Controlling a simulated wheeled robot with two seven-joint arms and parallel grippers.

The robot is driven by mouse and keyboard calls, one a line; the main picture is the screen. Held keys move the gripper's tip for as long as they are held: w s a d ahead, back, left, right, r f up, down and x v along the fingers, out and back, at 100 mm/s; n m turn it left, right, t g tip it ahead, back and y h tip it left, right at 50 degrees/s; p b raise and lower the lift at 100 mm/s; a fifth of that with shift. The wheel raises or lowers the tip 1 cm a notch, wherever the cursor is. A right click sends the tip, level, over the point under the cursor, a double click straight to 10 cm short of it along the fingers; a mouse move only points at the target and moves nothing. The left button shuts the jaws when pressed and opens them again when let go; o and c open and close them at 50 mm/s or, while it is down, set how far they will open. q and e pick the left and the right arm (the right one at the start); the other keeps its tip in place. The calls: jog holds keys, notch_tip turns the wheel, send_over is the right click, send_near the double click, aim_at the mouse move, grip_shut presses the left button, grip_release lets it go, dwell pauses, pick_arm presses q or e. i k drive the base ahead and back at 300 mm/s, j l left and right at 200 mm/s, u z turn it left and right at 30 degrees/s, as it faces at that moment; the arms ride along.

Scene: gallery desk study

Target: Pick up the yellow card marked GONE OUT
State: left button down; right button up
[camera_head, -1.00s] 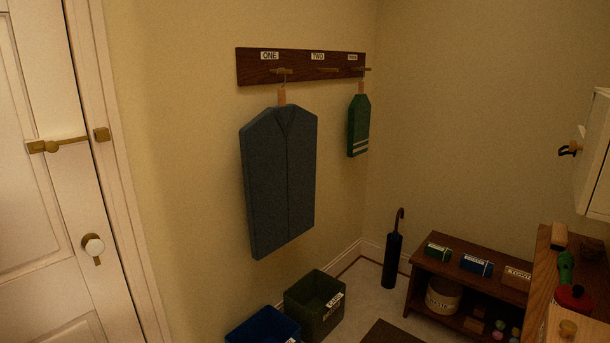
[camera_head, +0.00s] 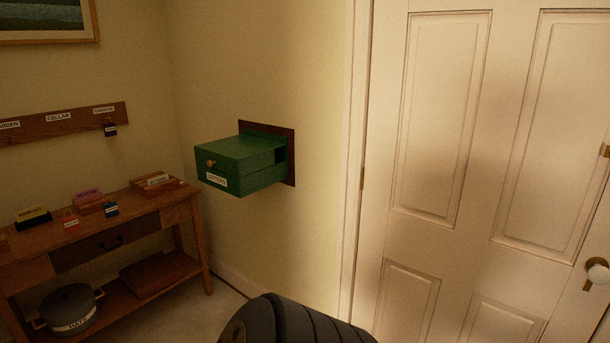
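A small yellow card with dark lettering (camera_head: 34,214) stands in a dark holder on the wooden side table (camera_head: 140,200) at the left. Its lettering is too small to read for sure. Neither gripper shows in the head view. A dark rounded part of my own body is at the bottom middle, well to the right of the table.
A green LETTERS box (camera_head: 240,165) juts from the wall beside the table. A white panelled door (camera_head: 440,130) fills the right. Tags, a pink block (camera_head: 88,196) and small boxes lie on the tabletop. A HATS pot (camera_head: 70,308) stands on the lower shelf.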

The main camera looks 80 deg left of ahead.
aim_at(29, 212)
jog(key=u, duration=4.3)
jog(key=i+l, duration=0.35)
jog(key=i, duration=0.15)
jog(key=i+l+z, duration=0.1)
jog(key=i+l, duration=0.2)
jog(key=i, duration=0.15)
jog(key=i+l, duration=0.3)
jog(key=i, duration=0.2)
jog(key=l+z, duration=0.05)
